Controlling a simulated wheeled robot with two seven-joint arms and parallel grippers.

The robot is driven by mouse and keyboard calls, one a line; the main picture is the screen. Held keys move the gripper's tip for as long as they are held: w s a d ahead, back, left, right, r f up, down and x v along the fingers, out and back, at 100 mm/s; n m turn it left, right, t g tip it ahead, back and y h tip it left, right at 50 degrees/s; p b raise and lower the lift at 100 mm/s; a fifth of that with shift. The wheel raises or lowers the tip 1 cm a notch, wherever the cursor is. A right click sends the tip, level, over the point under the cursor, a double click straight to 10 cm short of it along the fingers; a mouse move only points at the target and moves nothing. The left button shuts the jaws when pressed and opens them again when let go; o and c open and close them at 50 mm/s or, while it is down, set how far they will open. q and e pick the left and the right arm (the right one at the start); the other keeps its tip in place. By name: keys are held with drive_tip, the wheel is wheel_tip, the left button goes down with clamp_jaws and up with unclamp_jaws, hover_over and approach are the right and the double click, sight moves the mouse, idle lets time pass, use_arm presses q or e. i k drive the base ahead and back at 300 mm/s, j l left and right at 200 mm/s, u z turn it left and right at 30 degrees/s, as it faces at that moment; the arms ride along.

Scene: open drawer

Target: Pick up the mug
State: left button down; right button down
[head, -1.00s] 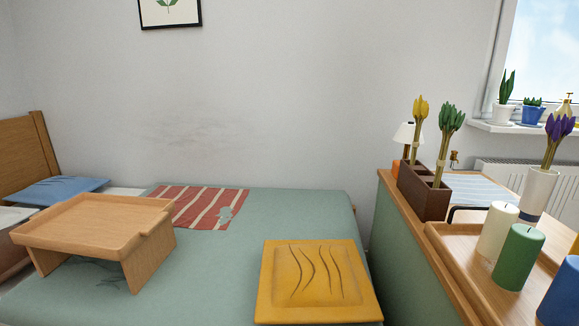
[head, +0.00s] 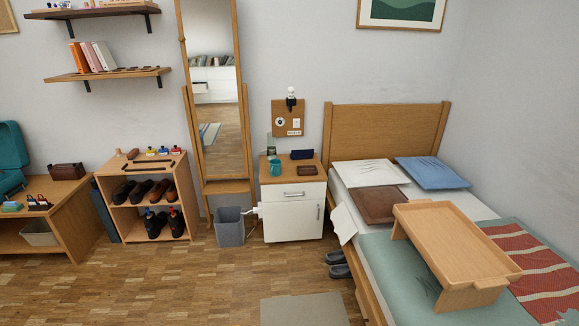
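A small teal mug (head: 275,168) stands on top of the white nightstand (head: 292,211), near its left side. It is small and far off, so I cannot make out its handle. A brown wallet-like item (head: 307,170) and a dark blue box-like item (head: 302,154) are on the same top, to the right of the mug. Neither of my grippers shows in the head view.
A grey bin (head: 229,227) stands left of the nightstand. The bed with a wooden tray table (head: 455,240) is on the right. A shoe rack (head: 148,198) and a standing mirror (head: 214,95) are to the left. Open wood floor and a rug (head: 303,309) lie in front.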

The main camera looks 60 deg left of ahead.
sight(275, 165)
drive_tip(key=u, duration=2.15)
drive_tip(key=i, duration=0.15)
drive_tip(key=j+z, duration=0.05)
